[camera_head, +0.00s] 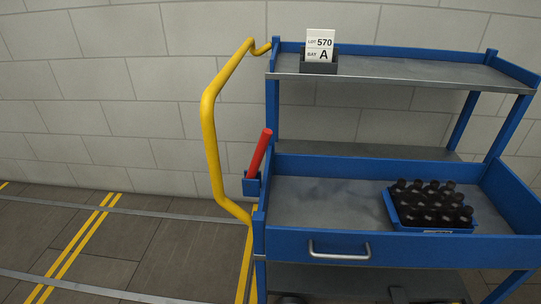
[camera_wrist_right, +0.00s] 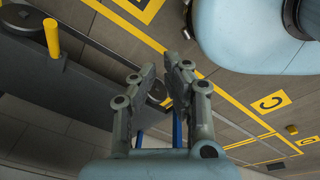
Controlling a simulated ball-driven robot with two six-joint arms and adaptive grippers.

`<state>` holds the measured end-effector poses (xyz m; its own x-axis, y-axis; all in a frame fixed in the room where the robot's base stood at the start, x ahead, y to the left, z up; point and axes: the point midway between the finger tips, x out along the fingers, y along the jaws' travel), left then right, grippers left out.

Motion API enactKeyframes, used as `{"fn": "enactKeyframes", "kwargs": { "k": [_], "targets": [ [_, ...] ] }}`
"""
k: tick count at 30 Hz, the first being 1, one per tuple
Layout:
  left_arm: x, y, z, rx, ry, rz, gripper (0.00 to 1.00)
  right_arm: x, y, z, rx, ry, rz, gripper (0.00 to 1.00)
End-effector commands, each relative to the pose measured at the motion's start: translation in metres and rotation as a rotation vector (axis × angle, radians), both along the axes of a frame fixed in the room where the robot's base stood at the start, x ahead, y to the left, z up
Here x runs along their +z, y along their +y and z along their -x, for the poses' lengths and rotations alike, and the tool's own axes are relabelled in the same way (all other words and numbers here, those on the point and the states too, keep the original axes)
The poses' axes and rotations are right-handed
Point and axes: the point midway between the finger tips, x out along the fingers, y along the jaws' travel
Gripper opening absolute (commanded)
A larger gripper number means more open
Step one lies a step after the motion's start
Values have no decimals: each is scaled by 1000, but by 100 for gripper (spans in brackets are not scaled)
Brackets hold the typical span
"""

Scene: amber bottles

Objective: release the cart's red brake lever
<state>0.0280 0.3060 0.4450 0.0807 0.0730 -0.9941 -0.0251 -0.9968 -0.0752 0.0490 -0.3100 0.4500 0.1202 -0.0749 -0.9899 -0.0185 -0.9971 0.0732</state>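The blue cart (camera_head: 330,165) stands against the wall. Its red brake lever (camera_head: 260,154) rises from a small blue bracket (camera_head: 252,186) on the cart's left end, leaning to the upper right. A yellow handle (camera_head: 211,130) curves beside it on the left. Neither gripper shows in the head view. My right gripper (camera_wrist_right: 161,66) is in the right wrist view, fingers apart with nothing between them. The red lever does not show in that view. My left gripper is in neither view.
A blue crate of dark bottles (camera_head: 430,206) sits on the middle tray. A card holder marked LOT 570, BAY A (camera_head: 319,52) stands on the top shelf. Floor left of the cart is clear, with yellow lines (camera_head: 80,240). A yellow post (camera_wrist_right: 52,38) shows in the wrist view.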

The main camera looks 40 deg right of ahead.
Motion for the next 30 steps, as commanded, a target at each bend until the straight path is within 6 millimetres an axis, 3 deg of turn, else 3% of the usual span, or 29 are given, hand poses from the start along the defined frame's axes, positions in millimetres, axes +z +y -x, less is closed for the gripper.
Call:
{"fn": "enactKeyframes", "kwargs": {
  "k": [4,8,12,15,18,24,30],
  "targets": [
    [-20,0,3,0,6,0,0,5,-9,-71,-123,-151,-25,0],
    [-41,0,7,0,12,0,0,33,-14,-154,-278,-335,-94,0],
    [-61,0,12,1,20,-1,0,84,-10,-233,-432,-524,-221,0],
    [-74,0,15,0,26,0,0,127,-1,-276,-518,-634,-328,0],
    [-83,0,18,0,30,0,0,169,8,-306,-581,-718,-434,0],
    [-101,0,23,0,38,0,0,246,24,-348,-711,-867,-683,0],
    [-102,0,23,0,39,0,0,286,3,-375,-932,-1035,-993,0]
  ]
}}
